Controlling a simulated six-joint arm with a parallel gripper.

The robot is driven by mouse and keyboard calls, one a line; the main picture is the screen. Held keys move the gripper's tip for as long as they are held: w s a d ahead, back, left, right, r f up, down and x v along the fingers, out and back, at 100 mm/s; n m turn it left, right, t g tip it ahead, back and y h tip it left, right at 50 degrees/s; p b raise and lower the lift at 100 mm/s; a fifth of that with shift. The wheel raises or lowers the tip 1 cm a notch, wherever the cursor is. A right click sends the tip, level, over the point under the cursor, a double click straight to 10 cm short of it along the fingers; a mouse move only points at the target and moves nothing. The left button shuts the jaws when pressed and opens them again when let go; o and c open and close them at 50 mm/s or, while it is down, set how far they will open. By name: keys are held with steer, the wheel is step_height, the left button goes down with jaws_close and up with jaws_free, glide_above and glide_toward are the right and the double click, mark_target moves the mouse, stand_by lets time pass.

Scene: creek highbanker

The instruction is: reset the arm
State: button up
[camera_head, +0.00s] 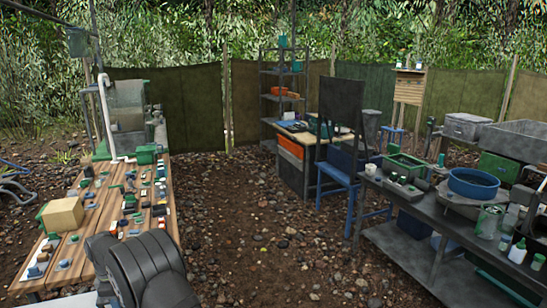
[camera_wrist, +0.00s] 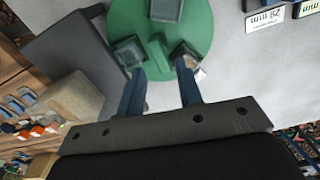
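My gripper (camera_wrist: 160,68) shows in the wrist view as two blue fingers standing apart. Nothing is clearly held between them. Beyond the fingertips is a round green base (camera_wrist: 195,22) with grey square pads on it. One pad is at the left fingertip and another near the right one; I cannot tell whether they touch. In the head view my dark arm fills the bottom left by the wooden table, and the gripper itself is hidden there.
The wooden table (camera_head: 80,238) holds many small parts and a tan block (camera_head: 62,215). White labelled cards (camera_wrist: 265,20) lie at the wrist view's upper right. A dark bench (camera_head: 415,205) with a blue basin (camera_head: 473,187) stands right. Stony ground between them is open.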

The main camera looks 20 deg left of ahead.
step_height(320, 180, up, 6)
steer(key=f, duration=0.1)
step_height(320, 180, down, 9)
steer(key=m, duration=0.7)
steer(key=shift+d+m, duration=0.15)
steer(key=shift+m, duration=0.25)
steer(key=n, duration=0.6)
steer(key=shift+s+n, duration=0.15)
steer(key=shift+n, duration=0.25)
step_height(320, 180, up, 9)
steer(key=n, duration=0.8)
steer(key=shift+f, duration=4.35)
